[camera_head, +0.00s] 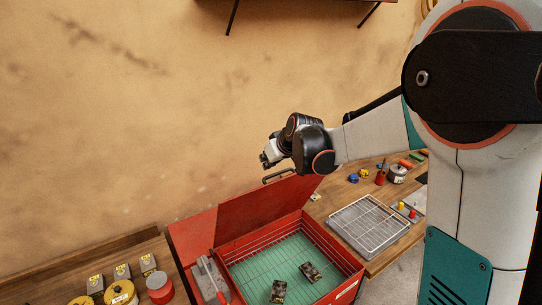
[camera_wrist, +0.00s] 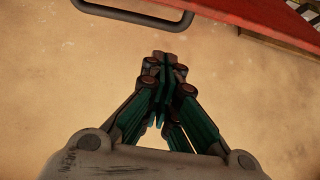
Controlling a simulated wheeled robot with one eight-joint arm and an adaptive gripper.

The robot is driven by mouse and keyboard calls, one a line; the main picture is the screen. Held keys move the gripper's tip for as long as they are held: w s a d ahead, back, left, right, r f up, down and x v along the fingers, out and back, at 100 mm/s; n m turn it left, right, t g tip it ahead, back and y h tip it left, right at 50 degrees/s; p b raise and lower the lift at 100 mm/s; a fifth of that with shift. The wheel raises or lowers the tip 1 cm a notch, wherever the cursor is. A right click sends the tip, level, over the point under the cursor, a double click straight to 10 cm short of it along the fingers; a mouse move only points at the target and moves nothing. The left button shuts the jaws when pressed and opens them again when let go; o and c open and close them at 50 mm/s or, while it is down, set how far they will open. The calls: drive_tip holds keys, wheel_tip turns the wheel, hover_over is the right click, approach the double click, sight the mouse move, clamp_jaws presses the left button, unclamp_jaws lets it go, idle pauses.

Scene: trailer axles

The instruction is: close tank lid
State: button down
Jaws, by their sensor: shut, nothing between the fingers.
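The red tank (camera_head: 343,290) stands with its lid (camera_head: 262,215) raised, leaning up at the back. A dark handle (camera_head: 279,176) sits on the lid's top edge; it also shows in the wrist view (camera_wrist: 135,17) at the top, apart from the fingers. A strip of the red lid (camera_wrist: 262,20) is at the wrist view's top right. My gripper (camera_head: 265,160) is above and slightly left of the handle in the head view. In the wrist view my gripper (camera_wrist: 165,62) has its fingertips together, with nothing between them, in front of the wall.
Inside the tank, a wire basket over green liquid (camera_head: 262,262) holds two dark parts (camera_head: 310,271). A wooden bench (camera_head: 350,203) at right carries a wire rack (camera_head: 368,226), a pot (camera_head: 397,173) and small coloured items. Yellow-lidded tins (camera_head: 121,293) stand at lower left.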

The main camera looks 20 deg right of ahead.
drive_tip(key=s, duration=0.1)
drive_tip(key=s+f, duration=0.1)
drive_tip(key=s+d, duration=0.1)
drive_tip(key=shift+f+p, duration=0.3)
drive_tip(key=shift+f, duration=0.2)
drive_tip(key=shift+s, duration=0.15)
